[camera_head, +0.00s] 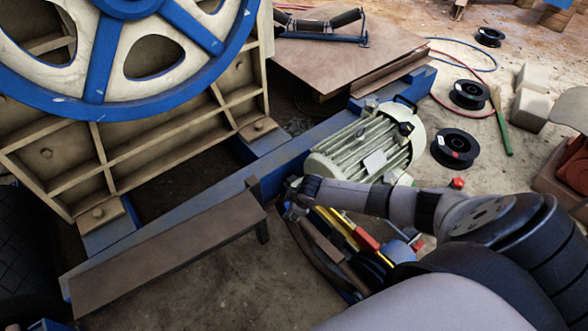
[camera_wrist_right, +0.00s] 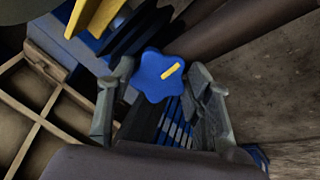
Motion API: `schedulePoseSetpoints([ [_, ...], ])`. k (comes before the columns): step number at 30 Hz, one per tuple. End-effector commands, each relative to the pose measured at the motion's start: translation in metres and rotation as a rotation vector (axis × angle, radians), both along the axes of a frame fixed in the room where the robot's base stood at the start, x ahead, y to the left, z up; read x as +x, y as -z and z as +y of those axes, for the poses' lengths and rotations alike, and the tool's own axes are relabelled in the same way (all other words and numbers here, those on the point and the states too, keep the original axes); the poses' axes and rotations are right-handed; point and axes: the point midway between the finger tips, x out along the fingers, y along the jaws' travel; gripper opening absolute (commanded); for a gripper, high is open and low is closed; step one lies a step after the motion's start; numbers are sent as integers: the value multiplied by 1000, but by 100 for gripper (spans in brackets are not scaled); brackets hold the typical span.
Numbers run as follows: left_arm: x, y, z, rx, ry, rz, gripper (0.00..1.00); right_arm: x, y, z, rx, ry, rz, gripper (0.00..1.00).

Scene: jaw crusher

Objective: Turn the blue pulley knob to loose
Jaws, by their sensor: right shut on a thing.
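The blue pulley knob (camera_wrist_right: 152,76) has a lobed rim and a yellow bar mark that slants up to the right in the right wrist view. My right gripper (camera_wrist_right: 161,78) has one grey finger on each side of the knob and is shut on it. In the head view my right gripper (camera_head: 292,200) is beside the near end of the green motor (camera_head: 370,145), and I cannot make out the knob there. My left gripper is not in view.
A brown guard plate (camera_head: 165,255) lies left of my right gripper. The large blue-rimmed flywheel (camera_head: 100,60) stands at upper left. Yellow and red-handled tools (camera_head: 362,238) lie near my right forearm. Black spools (camera_head: 455,148) and a green-handled tool (camera_head: 502,125) are on the floor at right.

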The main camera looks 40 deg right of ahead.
Motion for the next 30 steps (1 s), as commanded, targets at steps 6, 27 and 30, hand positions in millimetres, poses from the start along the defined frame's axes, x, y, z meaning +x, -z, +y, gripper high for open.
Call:
schedulePoseSetpoints([
  [6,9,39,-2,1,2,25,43,-1,-2,0,-99,-180,-5,18],
  [27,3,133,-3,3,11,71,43,0,-1,-1,-417,-764,-29,18],
  [30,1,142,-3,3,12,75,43,1,-1,-1,-460,-843,-34,18],
])
